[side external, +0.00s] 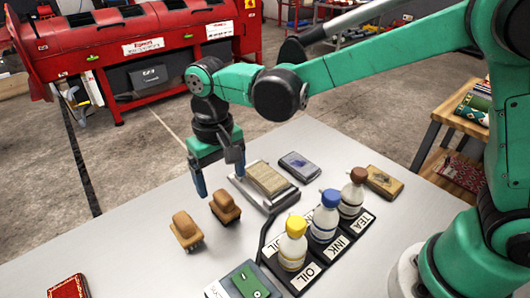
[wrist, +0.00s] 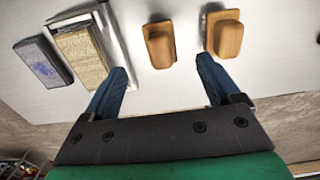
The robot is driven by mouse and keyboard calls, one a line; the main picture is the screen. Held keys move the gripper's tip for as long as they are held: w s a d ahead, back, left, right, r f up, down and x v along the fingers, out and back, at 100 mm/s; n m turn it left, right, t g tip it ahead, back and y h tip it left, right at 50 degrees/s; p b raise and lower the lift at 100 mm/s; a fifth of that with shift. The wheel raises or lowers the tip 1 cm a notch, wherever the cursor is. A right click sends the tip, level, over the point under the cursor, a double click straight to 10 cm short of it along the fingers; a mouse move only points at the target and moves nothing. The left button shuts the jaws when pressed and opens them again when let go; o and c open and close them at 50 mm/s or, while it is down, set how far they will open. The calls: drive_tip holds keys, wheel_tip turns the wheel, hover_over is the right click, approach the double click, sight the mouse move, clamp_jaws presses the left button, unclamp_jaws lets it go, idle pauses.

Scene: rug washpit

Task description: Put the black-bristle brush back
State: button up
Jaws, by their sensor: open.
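Two wooden-handled brushes stand on the grey table, handles up. One brush (side external: 186,230) is nearer the front left, and the other brush (side external: 225,207) is just right of and behind it. Both also show in the wrist view, one at the right (wrist: 228,36) and one near the middle (wrist: 159,46). I cannot tell which has black bristles. My gripper (side external: 219,180) points down behind the brushes, open and empty. In the wrist view its fingers (wrist: 162,76) are spread below the brushes, apart from them.
A metal tray (side external: 282,204) holding a tan ribbed block (side external: 267,178) lies right of my gripper. A dark block (side external: 299,166) is behind it. A black rack (side external: 357,231) holds yellow-, blue- and brown-capped bottles. A green-topped item (side external: 248,280) and red book (side external: 69,288) lie in front.

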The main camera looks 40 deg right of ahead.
sight(226, 196)
wheel_tip(226, 196, up, 3)
drive_tip(key=shift+r, duration=0.2)
drive_tip(key=shift+d+r, duration=0.15)
drive_tip(key=shift+r, duration=0.1)
drive_tip(key=s+d+t, duration=0.3)
drive_tip(key=s+d, duration=0.1)
drive_tip(key=d, duration=0.3)
drive_tip(key=s+d+r+t, duration=0.1)
drive_tip(key=s+d+t, duration=0.2)
drive_tip(key=d, duration=0.4)
drive_tip(key=shift+s+d+t, duration=0.35)
drive_tip(key=shift+s+t, duration=0.05)
drive_tip(key=shift+t, duration=0.2)
